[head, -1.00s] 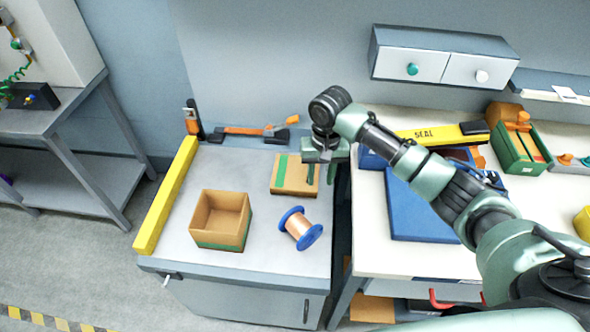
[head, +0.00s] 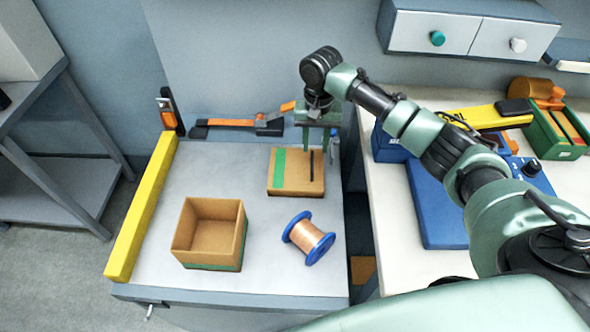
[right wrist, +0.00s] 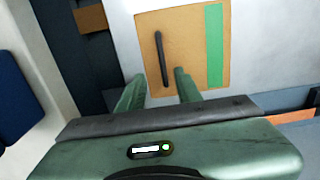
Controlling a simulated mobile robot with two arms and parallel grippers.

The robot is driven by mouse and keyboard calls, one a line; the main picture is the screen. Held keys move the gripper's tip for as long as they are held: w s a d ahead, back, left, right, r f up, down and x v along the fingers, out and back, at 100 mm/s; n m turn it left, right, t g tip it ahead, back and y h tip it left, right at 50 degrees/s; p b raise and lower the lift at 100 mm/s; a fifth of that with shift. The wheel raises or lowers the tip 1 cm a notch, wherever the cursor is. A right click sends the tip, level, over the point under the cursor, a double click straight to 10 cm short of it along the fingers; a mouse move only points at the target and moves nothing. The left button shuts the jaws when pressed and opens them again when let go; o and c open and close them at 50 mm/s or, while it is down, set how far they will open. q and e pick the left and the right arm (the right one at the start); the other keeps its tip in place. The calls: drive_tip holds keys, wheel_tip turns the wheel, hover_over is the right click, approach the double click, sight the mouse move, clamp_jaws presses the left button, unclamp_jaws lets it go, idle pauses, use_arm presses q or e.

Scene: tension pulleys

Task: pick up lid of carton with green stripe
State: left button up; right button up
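The lid (head: 284,186) is a flat square of brown cardboard with a green stripe and a thin black handle (head: 312,166). It lies on the grey cabinet top, and it also shows in the right wrist view (right wrist: 190,68). The open, empty carton (head: 208,241), with green along its bottom edge, stands in front and to the left of it. My right gripper (head: 319,149) is open and empty at the lid's back right. In the right wrist view its fingertips (right wrist: 159,76) are apart, with the handle roughly between and beyond them. My left gripper is out of view.
A copper wire spool with blue flanges (head: 309,238) lies in front of the lid. A yellow bar (head: 143,208) runs along the left edge, and an orange and black tool (head: 232,123) lies at the back. A bench with a blue case (head: 437,205) stands to the right.

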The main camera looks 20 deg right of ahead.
sight(312, 161)
drive_tip(key=shift+s+f, duration=0.25)
drive_tip(key=shift+f, duration=0.6)
drive_tip(key=f, duration=0.5)
drive_tip(key=shift+a+f, duration=0.1)
drive_tip(key=shift+a, duration=0.25)
clamp_jaws()
